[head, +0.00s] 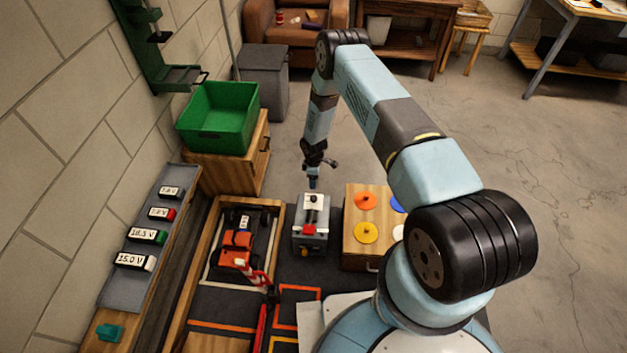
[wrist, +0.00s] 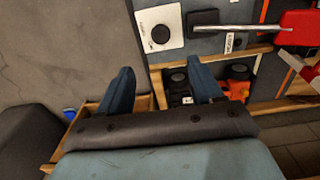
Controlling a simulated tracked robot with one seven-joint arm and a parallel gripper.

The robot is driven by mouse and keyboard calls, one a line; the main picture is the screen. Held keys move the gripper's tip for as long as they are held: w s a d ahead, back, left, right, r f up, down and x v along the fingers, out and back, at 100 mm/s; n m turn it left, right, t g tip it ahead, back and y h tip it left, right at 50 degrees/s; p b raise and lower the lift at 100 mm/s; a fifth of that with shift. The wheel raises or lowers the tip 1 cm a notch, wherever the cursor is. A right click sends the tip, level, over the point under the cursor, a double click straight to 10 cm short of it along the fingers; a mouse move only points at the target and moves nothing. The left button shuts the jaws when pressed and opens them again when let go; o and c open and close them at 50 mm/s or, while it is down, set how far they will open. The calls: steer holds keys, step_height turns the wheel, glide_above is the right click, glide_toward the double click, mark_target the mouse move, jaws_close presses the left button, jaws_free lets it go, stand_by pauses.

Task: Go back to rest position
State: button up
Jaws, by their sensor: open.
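My gripper (head: 313,183) hangs from the arm just behind the grey control box (head: 322,240), above the floor. In the wrist view my gripper (wrist: 160,78) shows two dark blue fingers spread apart with nothing between them. The box carries a white plate with a black knob (wrist: 160,35) and a metal lever with a red handle (wrist: 300,28). Whether the fingertips touch the box cannot be told. The orange racecar (head: 238,240) sits in a wooden-framed bay to the left; part of it shows behind the right finger in the wrist view (wrist: 238,88).
A green bin (head: 218,112) stands on a wooden cabinet. A grey shelf (head: 140,230) holds several voltage-labelled blocks at left. A wooden box with coloured discs (head: 355,210) stands right of the control box. A red-and-white barrier (head: 255,275) crosses the bay's front. Open floor lies right.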

stand_by(0.4)
